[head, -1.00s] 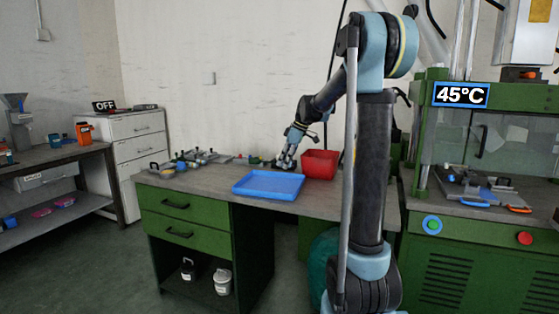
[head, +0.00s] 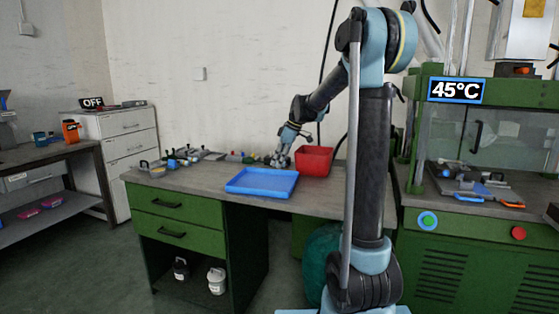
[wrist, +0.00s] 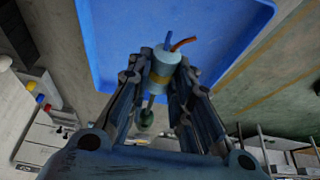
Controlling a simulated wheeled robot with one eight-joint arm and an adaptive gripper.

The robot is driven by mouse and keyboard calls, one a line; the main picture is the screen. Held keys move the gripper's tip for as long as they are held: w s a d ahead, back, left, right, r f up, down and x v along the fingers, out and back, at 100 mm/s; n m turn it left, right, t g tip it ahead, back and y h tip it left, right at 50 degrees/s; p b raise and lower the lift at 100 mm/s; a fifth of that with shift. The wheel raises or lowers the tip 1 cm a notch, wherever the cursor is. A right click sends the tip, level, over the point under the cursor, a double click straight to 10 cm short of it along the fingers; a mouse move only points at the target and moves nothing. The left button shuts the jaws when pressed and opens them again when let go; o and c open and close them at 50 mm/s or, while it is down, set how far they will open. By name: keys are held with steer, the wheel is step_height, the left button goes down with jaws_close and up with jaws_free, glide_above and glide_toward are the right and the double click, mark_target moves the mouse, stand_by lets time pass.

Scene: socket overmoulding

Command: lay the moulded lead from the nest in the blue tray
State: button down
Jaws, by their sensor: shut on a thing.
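The blue tray (head: 262,186) lies on the bench, and no lead shows in it. My gripper (head: 277,162) is just behind the tray's back edge, beside the red bin. In the wrist view my gripper (wrist: 160,88) is shut on the moulded lead (wrist: 163,62), a pale blue cylinder with a yellowish band and an orange and a blue wire end. The blue tray (wrist: 110,35) fills the upper middle behind it. The fingers hide part of the lead. The nest cannot be made out clearly.
The red bin (head: 314,161) stands right of my gripper. Several small tools and parts (head: 185,157) lie along the bench's back left. The green press (head: 470,190) at the right reads 45°C. Bare bench top (head: 212,180) shows left of the tray.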

mark_target(276, 185)
steer(key=shift+w+d+f, duration=0.1)
steer(key=shift+d+f, duration=0.05)
steer(key=shift+f, duration=3.85)
steer(key=c, duration=1.3)
jaws_free()
steer(key=shift+f, duration=0.1)
steer(key=shift+c, duration=0.2)
steer(key=v, duration=1.2)
